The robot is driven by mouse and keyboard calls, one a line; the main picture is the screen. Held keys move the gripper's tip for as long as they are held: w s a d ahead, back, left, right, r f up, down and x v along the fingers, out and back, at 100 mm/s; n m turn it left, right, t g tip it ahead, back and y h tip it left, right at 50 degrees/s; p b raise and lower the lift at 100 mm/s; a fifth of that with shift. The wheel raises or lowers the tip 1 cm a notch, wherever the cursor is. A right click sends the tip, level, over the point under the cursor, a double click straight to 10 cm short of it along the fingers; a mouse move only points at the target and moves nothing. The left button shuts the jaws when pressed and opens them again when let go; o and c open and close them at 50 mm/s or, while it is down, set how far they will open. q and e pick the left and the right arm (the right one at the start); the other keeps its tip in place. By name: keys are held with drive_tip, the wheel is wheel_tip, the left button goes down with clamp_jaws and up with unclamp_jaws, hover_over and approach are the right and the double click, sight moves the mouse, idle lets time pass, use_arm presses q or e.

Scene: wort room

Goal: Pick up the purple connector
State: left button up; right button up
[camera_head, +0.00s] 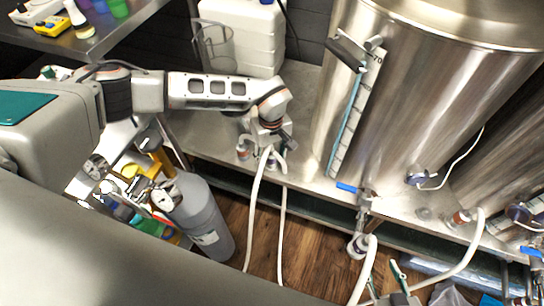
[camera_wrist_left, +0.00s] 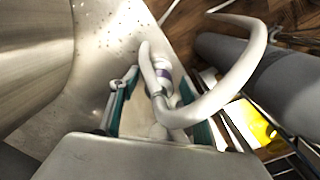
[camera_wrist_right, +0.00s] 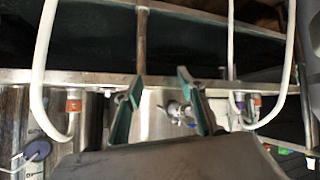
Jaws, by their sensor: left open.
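The purple connector (camera_wrist_left: 163,75) is a white fitting with a purple band on a white hose. In the left wrist view it shows between the two fingers of my left gripper (camera_wrist_left: 158,95). The gripper is open, with its teal-padded fingers spread either side; I cannot tell whether either touches the connector or hose. In the head view my left gripper (camera_head: 272,138) points down over the bench edge and partly hides the connector. The connector also shows in the right wrist view (camera_wrist_right: 238,99). My right gripper (camera_wrist_right: 158,95) is open and empty, in front of the bench edge.
Large steel tanks (camera_head: 420,110) stand on the metal bench. Orange-banded connectors (camera_wrist_right: 73,104) with white hoses hang nearby. A blue-handled valve (camera_head: 350,188) is on the nearest tank. A white jug (camera_head: 245,35) stands behind my left arm. A grey cylinder (camera_head: 200,215) stands on the floor.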

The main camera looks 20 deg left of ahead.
use_arm(q)
drive_tip(key=shift+f, duration=0.55)
drive_tip(key=shift+r, duration=0.1)
drive_tip(key=c, duration=1.2)
drive_tip(key=shift+c, duration=0.2)
use_arm(e)
drive_tip(key=shift+w+a+r, duration=0.1)
drive_tip(key=shift+w+r, duration=0.3)
drive_tip(key=shift+w, duration=0.1)
use_arm(q)
drive_tip(key=shift+w+r, duration=0.1)
drive_tip(key=shift+r, duration=0.05)
use_arm(e)
drive_tip(key=shift+s, duration=0.15)
